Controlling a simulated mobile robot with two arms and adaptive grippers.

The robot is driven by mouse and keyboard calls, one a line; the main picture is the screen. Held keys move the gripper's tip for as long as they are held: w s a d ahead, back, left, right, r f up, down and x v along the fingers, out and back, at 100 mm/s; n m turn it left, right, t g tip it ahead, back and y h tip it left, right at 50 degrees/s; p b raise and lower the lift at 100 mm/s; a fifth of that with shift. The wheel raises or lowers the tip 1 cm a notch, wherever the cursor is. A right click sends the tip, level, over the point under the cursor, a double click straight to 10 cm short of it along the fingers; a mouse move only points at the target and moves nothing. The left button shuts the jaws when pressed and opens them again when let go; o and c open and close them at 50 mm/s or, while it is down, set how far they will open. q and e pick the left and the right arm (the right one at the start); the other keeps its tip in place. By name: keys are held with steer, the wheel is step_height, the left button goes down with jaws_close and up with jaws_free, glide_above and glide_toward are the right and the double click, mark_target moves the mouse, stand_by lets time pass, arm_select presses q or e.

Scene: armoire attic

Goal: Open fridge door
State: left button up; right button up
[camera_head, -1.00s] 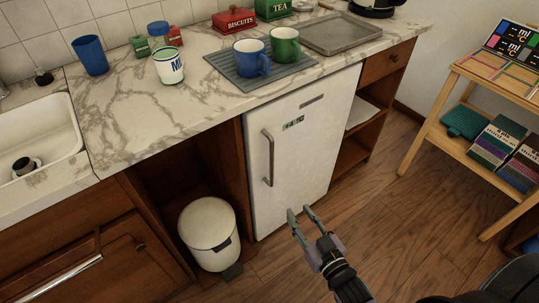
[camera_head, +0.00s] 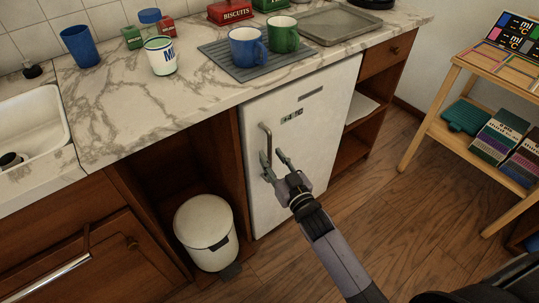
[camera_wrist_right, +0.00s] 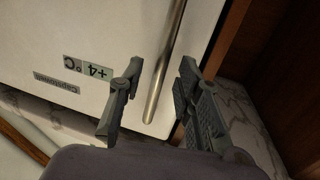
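The white fridge door (camera_head: 312,158) is shut under the counter, with a vertical metal bar handle (camera_head: 267,141) on its left side. My right gripper (camera_head: 273,166) is open at the lower part of the handle. In the right wrist view, the handle (camera_wrist_right: 165,62) runs between the two spread fingers of the gripper (camera_wrist_right: 158,92). The fingers look apart from the bar. The fridge door (camera_wrist_right: 90,35) shows a "+4°C" label there. My left gripper is not in view.
A white trash bin (camera_head: 207,232) stands on the floor left of the fridge. The marble counter (camera_head: 135,105) above holds mugs, cups and tins. A wooden shelf stand (camera_head: 440,130) is at right. The wooden floor before the fridge is clear.

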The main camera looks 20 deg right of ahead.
steer(key=shift+w+a, duration=0.2)
steer(key=shift+w, duration=1.05)
steer(key=shift+c, duration=0.3)
jaws_close()
